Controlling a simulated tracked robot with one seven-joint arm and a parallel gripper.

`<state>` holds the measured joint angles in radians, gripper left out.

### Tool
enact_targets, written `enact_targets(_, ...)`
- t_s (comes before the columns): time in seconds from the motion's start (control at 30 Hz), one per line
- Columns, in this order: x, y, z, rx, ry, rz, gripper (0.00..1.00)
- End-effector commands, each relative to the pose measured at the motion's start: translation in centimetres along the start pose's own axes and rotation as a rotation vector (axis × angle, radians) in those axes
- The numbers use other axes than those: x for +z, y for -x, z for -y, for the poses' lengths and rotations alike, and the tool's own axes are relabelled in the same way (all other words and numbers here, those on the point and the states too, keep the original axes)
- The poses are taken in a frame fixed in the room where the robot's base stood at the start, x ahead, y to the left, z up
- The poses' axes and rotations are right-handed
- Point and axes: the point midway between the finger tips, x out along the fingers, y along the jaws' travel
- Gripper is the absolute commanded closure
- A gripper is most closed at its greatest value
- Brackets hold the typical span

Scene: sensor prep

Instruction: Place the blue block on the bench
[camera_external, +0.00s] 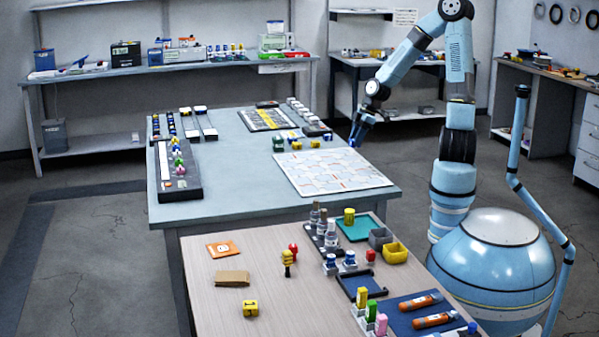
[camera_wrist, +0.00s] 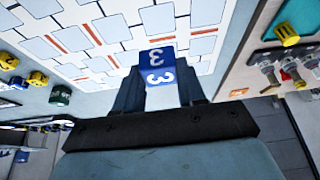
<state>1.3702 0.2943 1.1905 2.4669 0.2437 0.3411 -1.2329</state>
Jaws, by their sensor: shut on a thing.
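The blue block (camera_wrist: 158,60), marked with a white 3, sits between the fingers of my gripper (camera_wrist: 160,90) in the wrist view. In the external view my gripper (camera_external: 355,140) points down over the back right part of the grey-blue bench (camera_external: 240,195), near the far edge of a white sheet with a grid (camera_external: 330,172). The block is too small there to make out clearly. The sheet also fills much of the wrist view (camera_wrist: 95,45). I cannot tell the exact gap between block and sheet.
Small green and yellow blocks (camera_external: 278,144) stand left of my gripper. A long dark rack (camera_external: 175,190) lines the bench's left edge. A wooden table (camera_external: 225,300) with blocks, trays and tubes adjoins the front. Bare bench surface lies left of the sheet.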

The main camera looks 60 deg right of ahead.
Motion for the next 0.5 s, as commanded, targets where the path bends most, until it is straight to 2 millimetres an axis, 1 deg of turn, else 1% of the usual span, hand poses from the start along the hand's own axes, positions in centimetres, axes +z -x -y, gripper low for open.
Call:
enact_targets(0.03, 0.3, 0.3, 0.2, 0.002, -0.003, 0.002, 0.94)
enact_targets(0.2, 0.6, 0.9, 0.9, 0.001, -0.002, 0.000, 0.94)
enact_targets(0.5, 0.9, 1.5, 1.7, 0.000, -0.001, 0.000, 0.94)
